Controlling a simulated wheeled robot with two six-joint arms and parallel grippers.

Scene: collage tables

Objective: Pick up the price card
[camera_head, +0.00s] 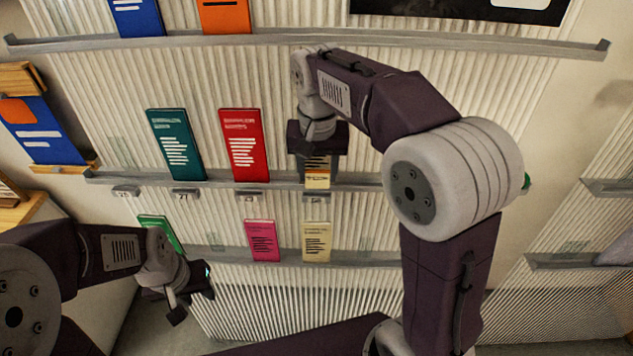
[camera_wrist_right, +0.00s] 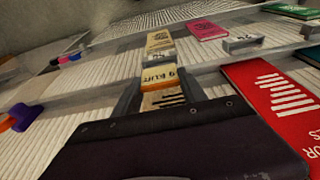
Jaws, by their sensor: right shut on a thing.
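Small price cards clip to the middle shelf's front edge. One price card (camera_head: 316,197) sits below a tan printed card (camera_head: 318,174), another below the red leaflet (camera_head: 249,194). My right gripper (camera_head: 318,155) is at the tan card, reaching down over its upper part. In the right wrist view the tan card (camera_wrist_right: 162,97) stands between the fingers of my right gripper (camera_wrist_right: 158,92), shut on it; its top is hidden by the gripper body. My left gripper (camera_head: 193,298) is low at the left, fingers apart and empty.
A teal leaflet (camera_head: 174,146) and the red leaflet (camera_head: 243,146) stand left of my right gripper. A pink card (camera_head: 262,240) and another tan card (camera_head: 317,242) stand on the shelf below. The upper shelf rail (camera_head: 450,42) runs above my right arm.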

